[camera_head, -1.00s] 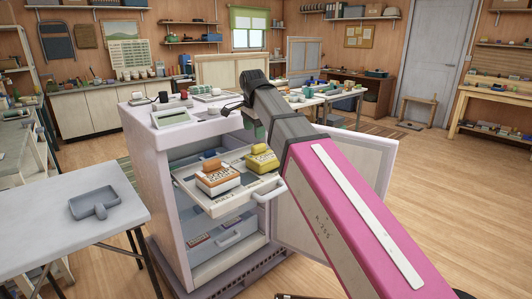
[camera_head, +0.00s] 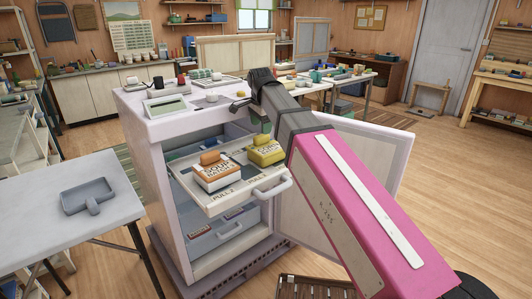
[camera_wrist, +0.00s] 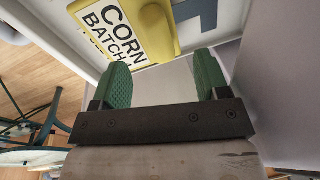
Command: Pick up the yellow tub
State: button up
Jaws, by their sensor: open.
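The yellow tub (camera_head: 264,154) has a label reading CORN and stands in the pulled-out drawer (camera_head: 222,203), at its right side. In the wrist view the yellow tub (camera_wrist: 130,27) shows at the top, its label reading CORN BATCH, just beyond the fingertips. My gripper (camera_wrist: 158,72) is open, with its two green fingers apart and nothing between them. In the head view the gripper (camera_head: 262,122) is mostly hidden behind my arm, near the tub.
An orange and white tub (camera_head: 216,174) labelled SOUP stands left of the yellow tub in the same drawer. The white cabinet (camera_head: 160,129) has its door (camera_head: 374,160) open to the right. A table (camera_head: 115,218) with a grey tray (camera_head: 86,196) is at left.

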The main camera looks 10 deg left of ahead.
aim_at(266, 149)
jog(key=shift+w+d+f, duration=0.1)
jog(key=shift+w+f, duration=0.15)
jog(key=shift+f, duration=1)
jog(key=shift+w+f, duration=0.25)
jog(key=shift+f, duration=0.95)
jog(key=c, duration=1.3)
